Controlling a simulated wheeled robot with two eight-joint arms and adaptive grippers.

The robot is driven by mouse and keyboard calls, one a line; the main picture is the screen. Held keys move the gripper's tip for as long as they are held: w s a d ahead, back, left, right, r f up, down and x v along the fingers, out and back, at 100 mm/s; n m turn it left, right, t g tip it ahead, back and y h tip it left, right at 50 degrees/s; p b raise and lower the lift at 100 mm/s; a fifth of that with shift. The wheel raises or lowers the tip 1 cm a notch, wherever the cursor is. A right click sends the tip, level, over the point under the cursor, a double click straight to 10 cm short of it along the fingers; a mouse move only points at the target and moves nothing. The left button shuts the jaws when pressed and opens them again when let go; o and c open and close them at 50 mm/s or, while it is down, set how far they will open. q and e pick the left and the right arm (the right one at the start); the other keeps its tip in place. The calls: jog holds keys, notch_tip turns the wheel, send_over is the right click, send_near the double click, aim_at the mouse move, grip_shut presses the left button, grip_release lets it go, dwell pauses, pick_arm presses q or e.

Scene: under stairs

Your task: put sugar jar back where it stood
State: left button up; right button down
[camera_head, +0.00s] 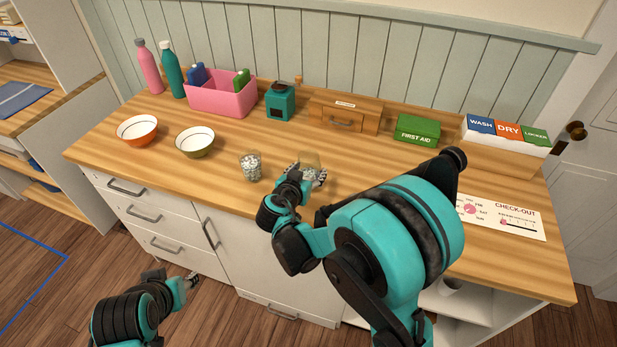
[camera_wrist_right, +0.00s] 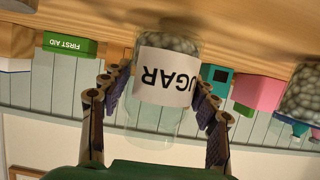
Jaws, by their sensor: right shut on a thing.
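The sugar jar (camera_wrist_right: 165,82) is clear, with a white label and pale pellets in it. In the right wrist view, which is upside down, it sits between the fingers of my right gripper (camera_wrist_right: 158,103). In the head view the jar (camera_head: 313,164) is partly hidden behind my right gripper (camera_head: 304,178), over the front middle of the counter. The right gripper is shut on the jar. I cannot tell whether its base touches the wood. My left gripper (camera_head: 190,283) is low in front of the drawers, away from the jar; its opening is unclear.
A similar pellet-filled jar (camera_head: 250,168) stands just left on the counter (camera_head: 385,165). Bowls (camera_head: 195,141), a pink bin (camera_head: 222,97), a teal grinder-like box (camera_head: 280,102), a wooden drawer box (camera_head: 344,115) and a first aid box (camera_head: 417,129) stand around. Bare wood lies behind the jar.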

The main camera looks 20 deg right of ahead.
jog(key=shift+f, duration=0.45)
jog(key=shift+f, duration=0.2)
jog(key=shift+c, duration=2.2)
grip_release()
